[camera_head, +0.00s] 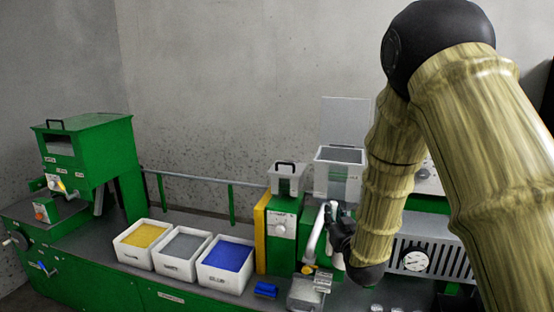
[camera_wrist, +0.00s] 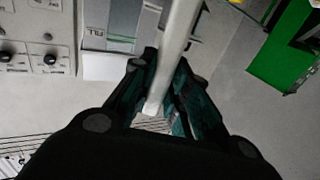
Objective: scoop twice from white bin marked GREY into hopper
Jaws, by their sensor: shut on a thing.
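The white bin with grey granules (camera_head: 182,271) is the middle one of three bins on the bench at left; its label is too small to read. A clear-walled hopper-like box (camera_head: 339,155) with a raised clear lid stands on the machine behind my arm; I cannot tell if it is the named hopper. My gripper (camera_head: 340,236) is in front of the machine, right of the bins. It is shut on a pale rod-like handle (camera_wrist: 176,50), which runs between the fingers in the wrist view. Whether this handle belongs to a scoop or the machine cannot be told.
A white bin with yellow granules (camera_head: 141,257) and one with blue granules (camera_head: 221,282) flank the grey one. A small blue object (camera_head: 265,289) lies on the bench. A yellow-edged guard (camera_head: 261,235) stands between bins and gripper. A green machine (camera_head: 85,150) stands at left.

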